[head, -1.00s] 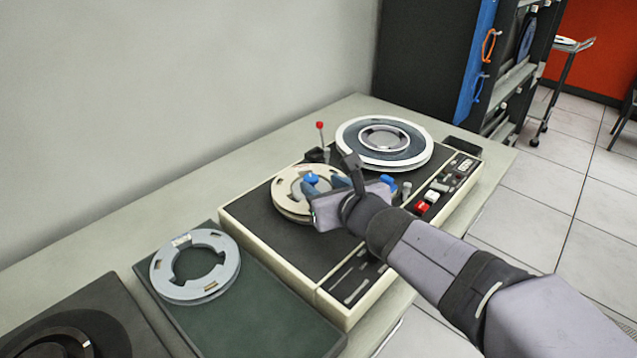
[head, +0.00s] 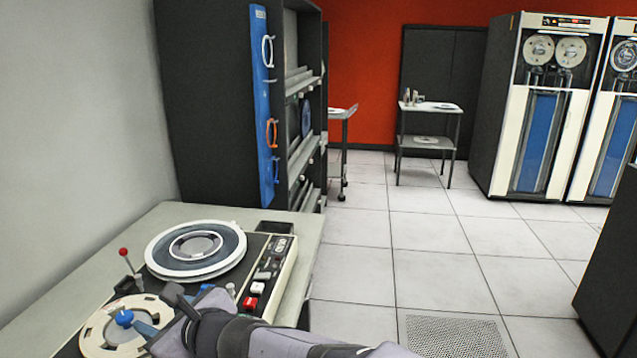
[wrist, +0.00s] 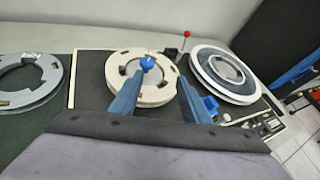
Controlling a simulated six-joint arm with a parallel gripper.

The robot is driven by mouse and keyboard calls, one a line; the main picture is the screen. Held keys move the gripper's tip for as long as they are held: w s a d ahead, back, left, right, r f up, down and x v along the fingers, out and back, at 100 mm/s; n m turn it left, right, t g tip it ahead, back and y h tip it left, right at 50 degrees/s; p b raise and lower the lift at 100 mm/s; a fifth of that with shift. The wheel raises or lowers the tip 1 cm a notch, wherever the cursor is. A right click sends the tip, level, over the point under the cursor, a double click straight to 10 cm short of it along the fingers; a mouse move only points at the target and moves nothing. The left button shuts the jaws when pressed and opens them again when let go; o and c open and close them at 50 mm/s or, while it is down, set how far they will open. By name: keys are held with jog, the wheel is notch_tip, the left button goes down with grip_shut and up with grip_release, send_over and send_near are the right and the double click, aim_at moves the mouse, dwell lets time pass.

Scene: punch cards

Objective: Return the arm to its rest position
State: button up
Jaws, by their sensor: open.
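My gripper (wrist: 160,100) is open, its two blue fingers apart above the tape machine, with nothing between them that I can see. In the head view my gripper (head: 148,330) is at the lower left, over the cream ring-shaped reel (head: 98,335). That reel also shows in the wrist view (wrist: 152,94), just past the fingers, with a blue knob (wrist: 147,63) at its middle. Whether the fingers touch the reel cannot be told. My forearm runs off the bottom of the head view.
A larger white-rimmed reel (head: 235,243) lies on the machine (head: 284,262), beside a red-tipped lever (head: 124,252). A grey ring (wrist: 50,72) lies to the left in the wrist view. A dark cabinet (head: 215,100) stands behind the table (head: 310,225).

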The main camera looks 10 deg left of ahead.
jog(key=w+d+f+n+g+h+p, duration=0.15)
jog(key=d+n+p, duration=0.3)
jog(key=d, duration=0.65)
jog(key=w+d+n+h+p, duration=0.1)
jog(key=d+n+h+p, duration=0.2)
jog(key=d+n, duration=0.55)
jog(key=s+d+f+n+g+h+p, duration=0.1)
jog(key=s+d+n+h+p, duration=0.1)
jog(key=d, duration=0.8)
jog(key=s+d+f+n+g+h+p, duration=0.1)
jog(key=s+d+n+g+h+p, duration=0.1)
jog(key=s+d, duration=0.4)
jog(key=s+d+f+n+g+h+p, duration=0.1)
jog(key=s+d+f+n+h+p, duration=0.1)
jog(key=d, duration=1.2)
jog(key=s+n+h+p, duration=0.1)
jog(key=s+n+p, duration=0.1)
jog(key=s+p, duration=0.1)
jog(key=shift+o, duration=0.3)
jog(key=shift+h, duration=0.25)
